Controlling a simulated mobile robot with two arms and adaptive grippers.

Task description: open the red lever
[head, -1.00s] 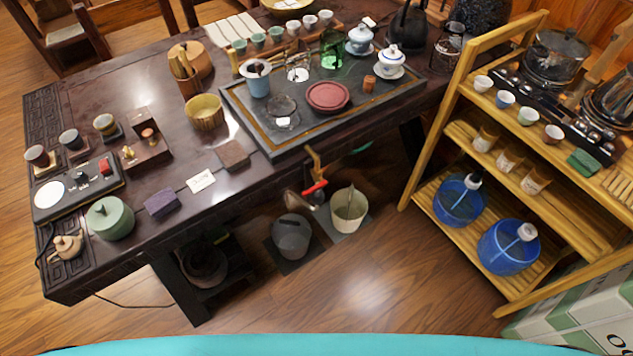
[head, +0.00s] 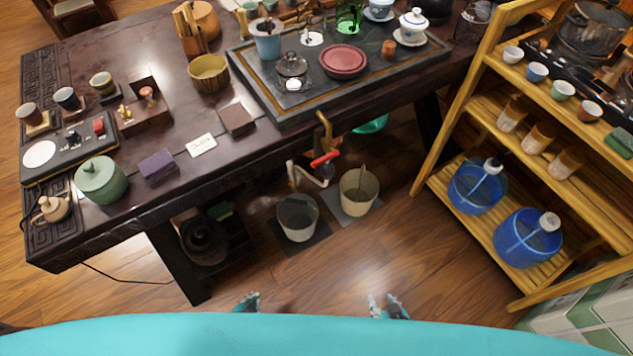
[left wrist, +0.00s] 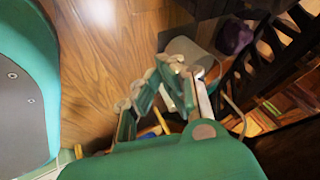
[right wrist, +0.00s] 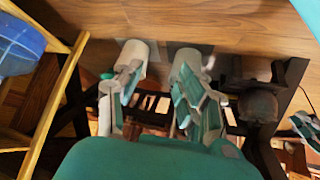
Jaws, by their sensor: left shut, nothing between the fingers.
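The red lever (head: 325,158) is a short bar, slightly tilted, below the table's front edge in the head view, under a brass-coloured bracket or pipe (head: 325,128). A white curved pipe (head: 305,175) runs below it toward the buckets. My left gripper (head: 248,299) is low in the head view, nearer than the lever and to its left; it is shut and empty, and its fingers fill the middle of the left wrist view (left wrist: 160,85). My right gripper (head: 385,303) is low and to the right, with fingers apart and empty, as the right wrist view (right wrist: 157,85) also shows. Neither gripper touches the lever.
A grey bucket (head: 298,216) and a cream bucket (head: 358,193) stand on the floor under the lever. The dark tea table (head: 155,105) overhangs this area. A wooden shelf (head: 450,120) with blue water bottles stands at right. Bare floor (head: 330,270) lies between grippers and buckets.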

